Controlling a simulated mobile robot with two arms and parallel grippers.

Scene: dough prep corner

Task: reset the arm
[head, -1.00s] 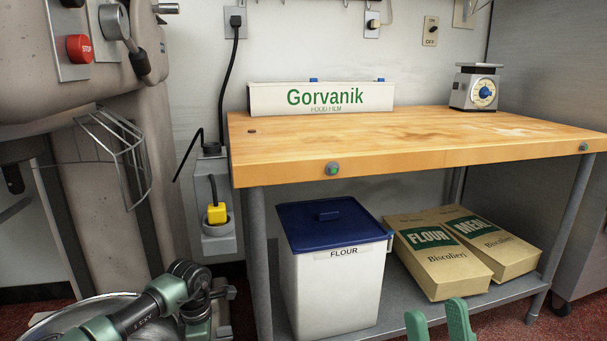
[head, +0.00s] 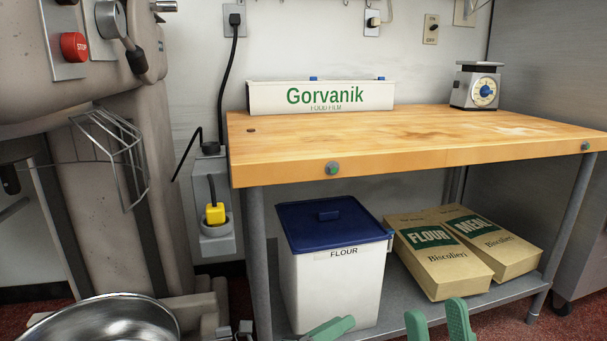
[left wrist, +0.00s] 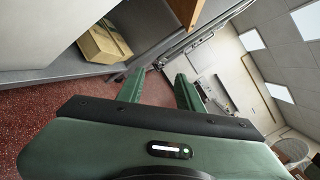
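My left gripper (head: 332,327) shows at the bottom edge of the head view, in front of the flour bin, with only its green finger end in the frame. In the left wrist view its two green fingers (left wrist: 160,74) stand apart with nothing between them. My right gripper (head: 438,320) is at the bottom edge, further right, in front of the lower shelf. Its two green fingertips are apart, and no object shows between them. The rest of both arms is out of the head view.
A wooden-topped table (head: 400,165) stands ahead, with a food film box (head: 270,98) and a scale (head: 476,88) on it. A white flour bin (head: 335,285) and paper sacks (head: 440,262) are on its lower shelf. A mixer (head: 100,180) and metal bowl (head: 100,322) are at left.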

